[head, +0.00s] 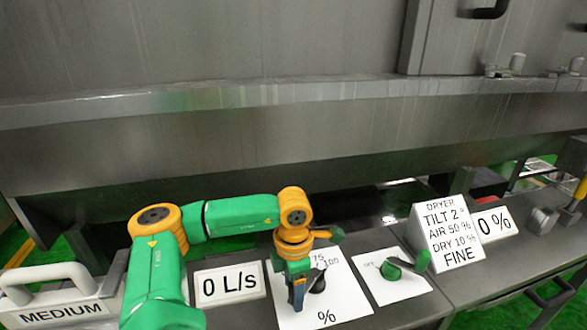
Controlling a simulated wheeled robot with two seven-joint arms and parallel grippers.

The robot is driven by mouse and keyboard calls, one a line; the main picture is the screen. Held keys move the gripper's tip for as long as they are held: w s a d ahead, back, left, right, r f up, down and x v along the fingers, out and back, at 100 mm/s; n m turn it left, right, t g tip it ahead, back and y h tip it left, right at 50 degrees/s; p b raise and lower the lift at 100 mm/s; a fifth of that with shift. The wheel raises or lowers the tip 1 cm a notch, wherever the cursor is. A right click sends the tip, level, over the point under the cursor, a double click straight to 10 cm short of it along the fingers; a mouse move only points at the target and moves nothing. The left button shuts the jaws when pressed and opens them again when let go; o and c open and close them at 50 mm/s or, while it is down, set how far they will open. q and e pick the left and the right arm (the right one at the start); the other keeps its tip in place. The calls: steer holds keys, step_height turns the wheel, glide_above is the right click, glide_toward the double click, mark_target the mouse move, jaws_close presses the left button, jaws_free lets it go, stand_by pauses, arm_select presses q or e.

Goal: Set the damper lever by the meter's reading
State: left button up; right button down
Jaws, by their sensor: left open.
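My left gripper (297,298) points down over a white plate (292,318) marked with "75", "100" and "%". It is open, with its fingers beside a black knob-like part (318,284) on that plate; I cannot tell whether they touch. A green piece (336,235) shows just behind my wrist; I cannot tell whether it belongs to the damper lever. My wrist hides much of the scale. A meter sign (230,284) left of the plate reads "0 L/s". My right gripper is not in view.
A green-handled control (391,270) sits on a white plate marked "OFF" to the right. A dryer card (450,237) reads tilt 2, air 50 %, dry 10 %, fine. A display (495,224) reads "0 %". A white-handled "MEDIUM" box (62,308) stands left. A grey machine wall rises behind.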

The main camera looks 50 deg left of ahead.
arm_select(q)
step_height(320, 180, up, 7)
steer(key=shift+r, duration=0.1)
stand_by(0.5)
